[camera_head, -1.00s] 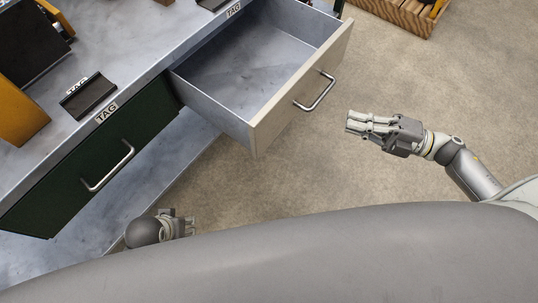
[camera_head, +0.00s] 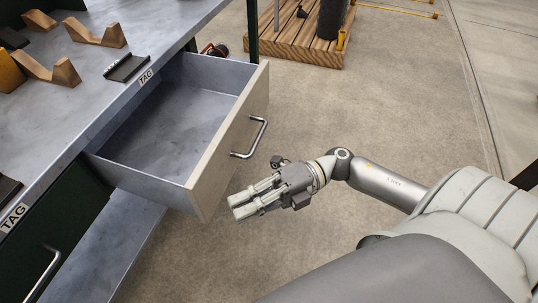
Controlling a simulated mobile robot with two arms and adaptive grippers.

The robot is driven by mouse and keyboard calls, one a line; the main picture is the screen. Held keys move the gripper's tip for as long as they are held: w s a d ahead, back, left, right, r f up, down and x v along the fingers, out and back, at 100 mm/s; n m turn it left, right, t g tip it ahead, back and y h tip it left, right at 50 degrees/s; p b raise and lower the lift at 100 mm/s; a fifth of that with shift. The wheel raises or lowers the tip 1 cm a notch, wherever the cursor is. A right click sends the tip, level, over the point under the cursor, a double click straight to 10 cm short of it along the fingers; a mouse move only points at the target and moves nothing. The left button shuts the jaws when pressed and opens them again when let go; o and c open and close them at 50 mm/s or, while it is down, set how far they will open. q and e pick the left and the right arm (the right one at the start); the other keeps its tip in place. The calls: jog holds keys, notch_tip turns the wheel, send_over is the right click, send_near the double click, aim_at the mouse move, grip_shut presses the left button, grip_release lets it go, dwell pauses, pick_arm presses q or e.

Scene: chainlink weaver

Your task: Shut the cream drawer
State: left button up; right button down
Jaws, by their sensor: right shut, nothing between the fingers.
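The cream drawer (camera_head: 234,146) is pulled out from under the workbench, and its grey inside looks empty. Its cream front carries a silver bar handle (camera_head: 252,140). My right gripper (camera_head: 238,205) is shut and empty. It appears just in front of the cream front, below the handle in the picture, with its fingertips pointing left toward the front's near end. I cannot tell whether they touch it. My left gripper is out of the picture.
The grey workbench top (camera_head: 95,90) holds wooden V-shaped blocks (camera_head: 96,33) and a dark tag holder (camera_head: 126,68). A dark green drawer (camera_head: 60,235) is at lower left. A wooden pallet (camera_head: 300,45) stands behind. The floor (camera_head: 400,110) to the right is clear.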

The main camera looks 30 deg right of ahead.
aim_at(104, 170)
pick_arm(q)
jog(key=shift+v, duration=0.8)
pick_arm(e)
jog(key=shift+w+a, duration=0.5)
jog(key=shift+w, duration=0.25)
jog(key=shift+w+a, duration=0.45)
jog(key=shift+w, duration=0.3)
